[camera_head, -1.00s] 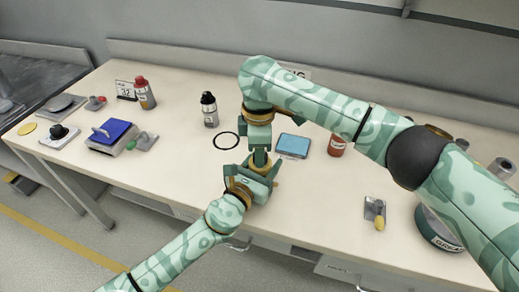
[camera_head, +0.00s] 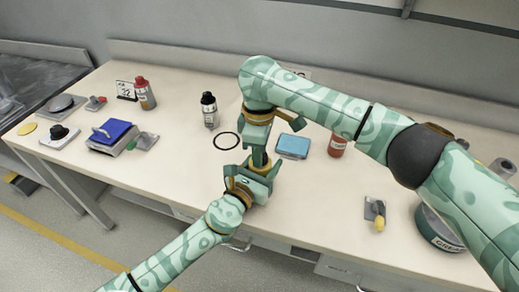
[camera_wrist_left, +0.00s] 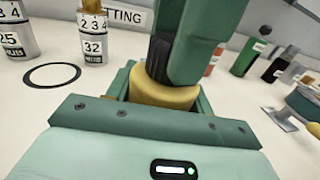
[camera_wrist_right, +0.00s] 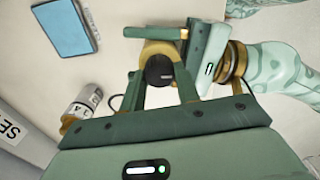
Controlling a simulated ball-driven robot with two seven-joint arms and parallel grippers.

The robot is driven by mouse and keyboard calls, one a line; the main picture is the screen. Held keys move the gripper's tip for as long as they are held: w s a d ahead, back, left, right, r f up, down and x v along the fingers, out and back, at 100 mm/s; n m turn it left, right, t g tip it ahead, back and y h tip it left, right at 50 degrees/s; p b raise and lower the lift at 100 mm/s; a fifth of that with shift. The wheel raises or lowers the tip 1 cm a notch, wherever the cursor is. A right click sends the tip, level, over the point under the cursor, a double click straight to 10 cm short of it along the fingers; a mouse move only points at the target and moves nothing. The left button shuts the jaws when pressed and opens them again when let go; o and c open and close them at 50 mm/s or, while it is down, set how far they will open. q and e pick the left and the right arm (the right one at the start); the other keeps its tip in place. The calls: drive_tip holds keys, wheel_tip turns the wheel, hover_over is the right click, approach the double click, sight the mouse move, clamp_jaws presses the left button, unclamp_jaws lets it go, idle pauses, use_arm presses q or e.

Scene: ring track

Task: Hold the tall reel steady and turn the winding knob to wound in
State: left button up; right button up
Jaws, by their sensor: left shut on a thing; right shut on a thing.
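The tall reel shows as a brass-yellow cylinder in the left wrist view (camera_wrist_left: 163,96) and the right wrist view (camera_wrist_right: 152,48). The black winding knob (camera_wrist_right: 159,70) sits on top of the reel. My right gripper (camera_head: 259,150) points down from above and is shut on the knob. In the head view the two grippers hide most of the reel and knob. I cannot read any wound-in mark.
A blue pad (camera_head: 293,146) lies to the right. A yellow-handled tool (camera_head: 376,214) lies farther right. The front table area left of the grippers is clear.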

drive_tip(key=o, duration=1)
drive_tip(key=shift+r, duration=0.15)
wheel_tip(320, 180, up, 12)
drive_tip(key=shift+f, duration=0.15)
use_arm(q)
drive_tip(key=o, duration=1.2)
use_arm(e)
drive_tip(key=shift+w, duration=0.1)
